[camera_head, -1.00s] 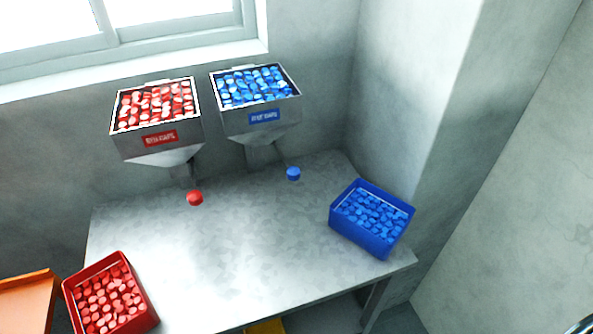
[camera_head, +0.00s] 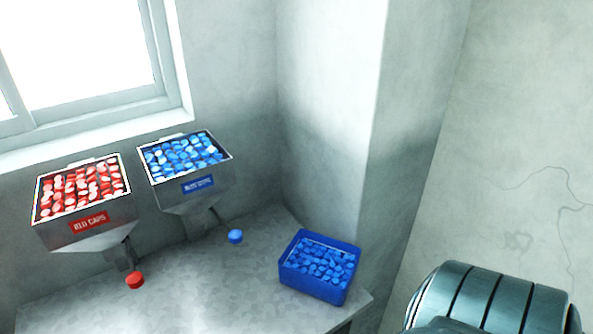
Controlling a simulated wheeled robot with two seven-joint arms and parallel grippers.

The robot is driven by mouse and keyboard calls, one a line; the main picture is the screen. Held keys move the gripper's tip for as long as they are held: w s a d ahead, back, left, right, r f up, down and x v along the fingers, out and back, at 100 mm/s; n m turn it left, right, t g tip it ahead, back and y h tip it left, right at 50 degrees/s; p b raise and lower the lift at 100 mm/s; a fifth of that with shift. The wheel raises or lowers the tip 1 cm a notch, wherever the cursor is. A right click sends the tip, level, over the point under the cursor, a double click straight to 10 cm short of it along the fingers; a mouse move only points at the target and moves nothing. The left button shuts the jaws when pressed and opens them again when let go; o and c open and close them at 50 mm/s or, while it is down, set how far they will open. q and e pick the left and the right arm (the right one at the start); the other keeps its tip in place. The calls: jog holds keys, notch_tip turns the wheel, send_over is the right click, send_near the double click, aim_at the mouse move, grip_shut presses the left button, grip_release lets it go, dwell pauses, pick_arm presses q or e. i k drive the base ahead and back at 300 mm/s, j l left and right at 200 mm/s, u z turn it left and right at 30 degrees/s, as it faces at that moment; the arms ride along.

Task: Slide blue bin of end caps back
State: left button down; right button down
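The blue bin (camera_head: 313,283) is filled with blue end caps (camera_head: 320,262). It sits at the right end of the grey metal table (camera_head: 205,290), close to the table's right edge and in front of the wall pillar. It stands upright and slightly turned. Neither gripper shows in the head view. A dark ribbed part at the lower right looks like part of my own arm.
A hopper of red caps (camera_head: 88,222) and a hopper of blue caps (camera_head: 197,184) stand at the back of the table. A red knob (camera_head: 135,280) and a blue knob (camera_head: 235,236) stick out below them. A wall pillar (camera_head: 330,120) rises behind the bin.

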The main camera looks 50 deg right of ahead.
aim_at(318, 265)
jog(key=k+l, duration=0.15)
jog(key=k, duration=0.3)
jog(key=k+l, duration=0.15)
jog(key=k, duration=0.3)
